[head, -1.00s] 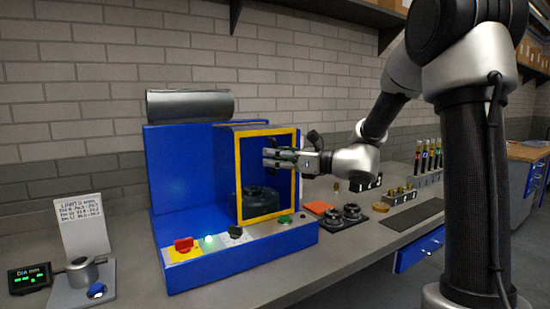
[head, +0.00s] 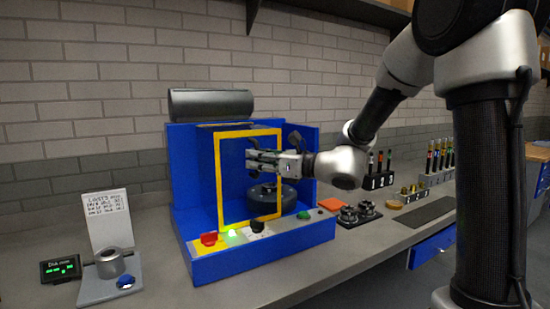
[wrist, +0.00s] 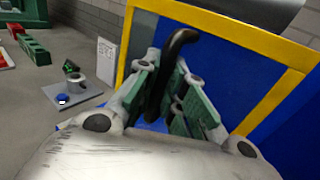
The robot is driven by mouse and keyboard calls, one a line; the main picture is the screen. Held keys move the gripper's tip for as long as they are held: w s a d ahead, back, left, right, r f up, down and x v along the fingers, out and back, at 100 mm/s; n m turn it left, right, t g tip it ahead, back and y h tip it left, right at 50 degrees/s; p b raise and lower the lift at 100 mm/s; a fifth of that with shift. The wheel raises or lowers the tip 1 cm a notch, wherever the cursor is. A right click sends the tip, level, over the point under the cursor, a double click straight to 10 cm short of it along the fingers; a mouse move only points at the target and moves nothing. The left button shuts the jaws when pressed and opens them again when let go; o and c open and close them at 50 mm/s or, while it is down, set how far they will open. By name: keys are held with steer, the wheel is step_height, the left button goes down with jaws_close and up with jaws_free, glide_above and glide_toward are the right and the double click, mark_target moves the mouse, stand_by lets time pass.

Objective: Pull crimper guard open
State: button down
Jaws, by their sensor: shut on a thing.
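The crimper guard is a yellow-edged frame (head: 220,185) on the blue crimper (head: 190,150). In the head view it stands across the middle of the machine, with the dark round crimping head (head: 285,195) showing partly through it and partly past its right edge. My gripper (head: 256,161) is at the guard from the right. In the wrist view the yellow guard frame (wrist: 240,38) fills the upper right, and my gripper's green-padded fingers (wrist: 168,85) are shut around the curved black guard handle (wrist: 178,45). The handle's lower part is hidden between the fingers.
A red button (head: 209,239), a lit green lamp (head: 232,233) and a green button (head: 304,215) are on the crimper's front panel. A gauge stand (head: 100,290) and a display (head: 60,268) are at left. Dark dies (head: 358,213) stand on the bench at right. A grey cylinder (head: 211,104) tops the crimper.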

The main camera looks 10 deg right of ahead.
glide_toward(216, 160)
steer(key=x, duration=0.4)
steer(key=shift+w+a, duration=0.15)
steer(key=shift+a, duration=0.2)
steer(key=c, duration=1.5)
jaws_free()
steer(key=v, duration=1.2)
steer(key=shift+f, duration=0.1)
